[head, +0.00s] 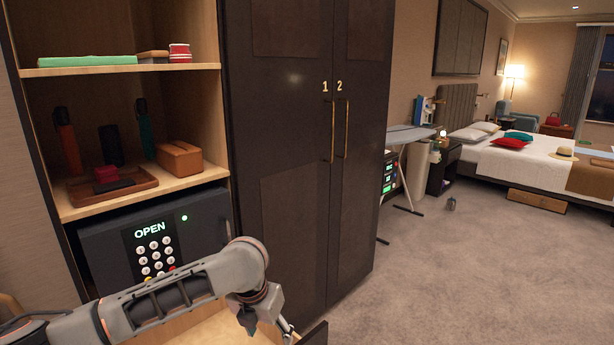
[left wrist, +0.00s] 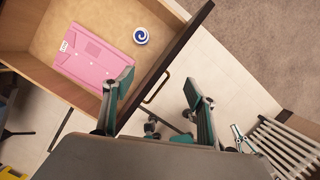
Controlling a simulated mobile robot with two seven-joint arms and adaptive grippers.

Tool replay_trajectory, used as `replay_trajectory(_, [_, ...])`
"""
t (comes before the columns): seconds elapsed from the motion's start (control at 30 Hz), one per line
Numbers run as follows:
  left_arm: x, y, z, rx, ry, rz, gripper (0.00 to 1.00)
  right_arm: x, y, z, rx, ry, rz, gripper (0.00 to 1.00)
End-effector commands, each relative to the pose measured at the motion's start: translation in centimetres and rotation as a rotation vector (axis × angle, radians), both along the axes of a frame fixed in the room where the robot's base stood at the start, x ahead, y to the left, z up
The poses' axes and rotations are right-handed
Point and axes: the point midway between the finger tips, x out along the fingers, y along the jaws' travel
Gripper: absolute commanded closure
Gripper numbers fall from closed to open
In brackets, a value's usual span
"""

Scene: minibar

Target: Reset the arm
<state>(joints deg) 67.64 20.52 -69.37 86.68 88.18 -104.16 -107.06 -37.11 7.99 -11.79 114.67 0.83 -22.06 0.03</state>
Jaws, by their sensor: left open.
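My left arm reaches in from the left in the head view, in front of the safe, with the left gripper (head: 262,315) hanging down at the bottom, partly cut off. In the left wrist view, the left gripper (left wrist: 162,88) has its two fingers well apart with nothing between them. Below it is an open wooden drawer (left wrist: 92,18). A flat pink item (left wrist: 95,55) and a round blue-and-white item (left wrist: 141,36) lie in the drawer. The right gripper is in neither view.
A safe (head: 205,228) with a keypad reads OPEN. Shelves above it hold a tray (head: 140,182) and several small items. A dark two-door wardrobe (head: 290,200) stands right beside them. An ironing board (head: 408,136) and bed (head: 530,165) are farther back. Carpet (head: 470,270) at right is mostly clear.

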Motion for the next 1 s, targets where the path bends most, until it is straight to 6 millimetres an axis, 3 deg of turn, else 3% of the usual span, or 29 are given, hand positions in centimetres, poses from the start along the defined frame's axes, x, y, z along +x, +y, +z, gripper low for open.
replay_trajectory(0.03, [-0.9, -1.0, -1.9, -0.045, 0.016, 0.039, 0.43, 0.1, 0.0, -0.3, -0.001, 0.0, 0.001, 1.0])
replay_trajectory(0.23, [-4.0, -5.4, -6.9, -0.256, 0.066, 0.247, 0.43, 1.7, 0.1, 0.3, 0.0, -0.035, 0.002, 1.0])
replay_trajectory(0.4, [-7.4, -9.2, -11.3, -0.498, 0.153, 0.528, 0.43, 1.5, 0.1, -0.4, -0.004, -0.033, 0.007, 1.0])
replay_trajectory(0.57, [-10.2, -11.2, -14.3, -0.73, 0.255, 0.835, 0.43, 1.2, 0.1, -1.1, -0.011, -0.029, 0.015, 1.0])
replay_trajectory(0.77, [-12.9, -10.7, -17.5, -0.988, 0.38, 1.244, 0.43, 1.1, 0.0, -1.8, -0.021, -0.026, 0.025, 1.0])
replay_trajectory(1.0, [-16.2, -5.7, -21.2, -1.255, 0.484, 1.737, 0.43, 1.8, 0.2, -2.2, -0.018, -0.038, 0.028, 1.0])
